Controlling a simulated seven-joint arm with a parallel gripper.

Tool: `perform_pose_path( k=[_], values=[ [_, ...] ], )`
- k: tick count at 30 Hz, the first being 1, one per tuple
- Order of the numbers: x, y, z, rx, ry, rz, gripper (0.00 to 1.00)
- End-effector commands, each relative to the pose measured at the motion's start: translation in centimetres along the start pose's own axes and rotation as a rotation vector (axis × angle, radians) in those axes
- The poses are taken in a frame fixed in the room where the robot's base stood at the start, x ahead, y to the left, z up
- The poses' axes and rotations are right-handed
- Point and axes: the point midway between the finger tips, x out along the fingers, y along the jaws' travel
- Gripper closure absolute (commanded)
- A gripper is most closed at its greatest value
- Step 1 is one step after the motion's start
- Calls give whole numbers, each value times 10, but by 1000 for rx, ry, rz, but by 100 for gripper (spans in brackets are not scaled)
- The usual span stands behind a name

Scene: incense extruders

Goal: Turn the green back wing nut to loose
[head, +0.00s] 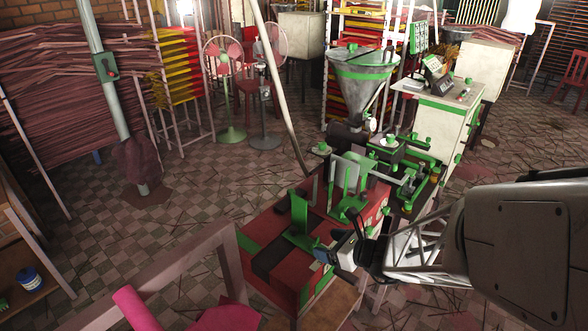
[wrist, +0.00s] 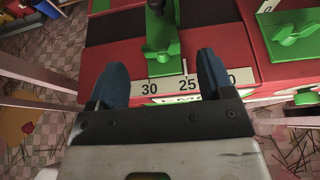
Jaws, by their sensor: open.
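A green wing nut (wrist: 297,36) sits on a green bracket at the upper right of the wrist view. A second green wing nut (wrist: 305,97) is lower, near the right edge. I cannot tell for certain which is the back one. My gripper (wrist: 161,62) is open and empty, its two blue fingers spread over the front edge of the red machine (wrist: 105,60). Both wing nuts are to the right of the fingers, apart from them. In the head view my gripper (head: 335,247) is beside the machine's front end, and the wing nuts are too small to make out.
A green upright bracket (wrist: 162,50) with a dark knob stands ahead between the fingers, behind a white number scale (wrist: 165,86). Another green bracket with a pale plate (head: 346,180) stands farther along the machine. A metal frame (head: 165,270) and pink object (head: 135,308) are at the lower left.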

Motion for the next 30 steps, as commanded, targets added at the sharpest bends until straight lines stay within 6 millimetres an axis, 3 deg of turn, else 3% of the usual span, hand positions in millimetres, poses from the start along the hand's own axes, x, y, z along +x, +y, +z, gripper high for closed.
perform_pose_path(
  k=[13, 29, 30],
  values=[
    [39, 1, 0, -1, 0, 1, 26],
    [46, 0, 0, 0, 0, 0, 26],
    [46, 0, 0, 0, 0, 0, 32]
  ],
)
